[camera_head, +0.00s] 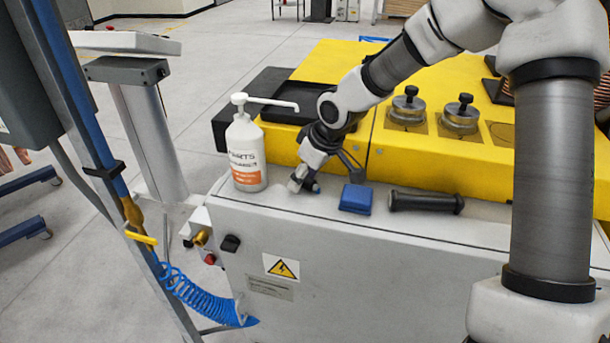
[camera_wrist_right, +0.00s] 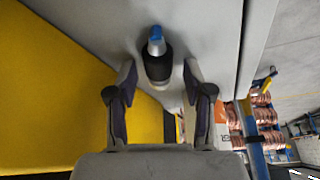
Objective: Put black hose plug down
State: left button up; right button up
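The black hose plug (camera_wrist_right: 158,68), dark with a grey and blue end, is at the grey cabinet top (camera_head: 285,205) in the right wrist view. My right gripper (camera_wrist_right: 158,75) has its two fingers spread, one on each side of the plug, with a visible gap to both. In the head view my right gripper (camera_head: 303,183) is low over the cabinet top, between the white bottle and the blue block. A small blue tip shows beside its fingers there; the rest of the plug is hidden. I cannot tell if the plug stands or lies. My left gripper is not in view.
A white pump bottle (camera_head: 246,155) stands left of the gripper. A blue block (camera_head: 356,199) and a black cylindrical handle (camera_head: 426,202) lie to its right. The yellow machine (camera_head: 420,155) rises behind. The cabinet's front edge is close.

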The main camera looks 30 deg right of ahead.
jog(key=shift+r, duration=0.1)
jog(key=shift+r, duration=0.25)
jog(key=p+v, duration=0.2)
jog(key=v, duration=0.9)
jog(key=shift+s+r, duration=0.2)
jog(key=shift+r, duration=0.15)
jog(key=shift+d, duration=0.1)
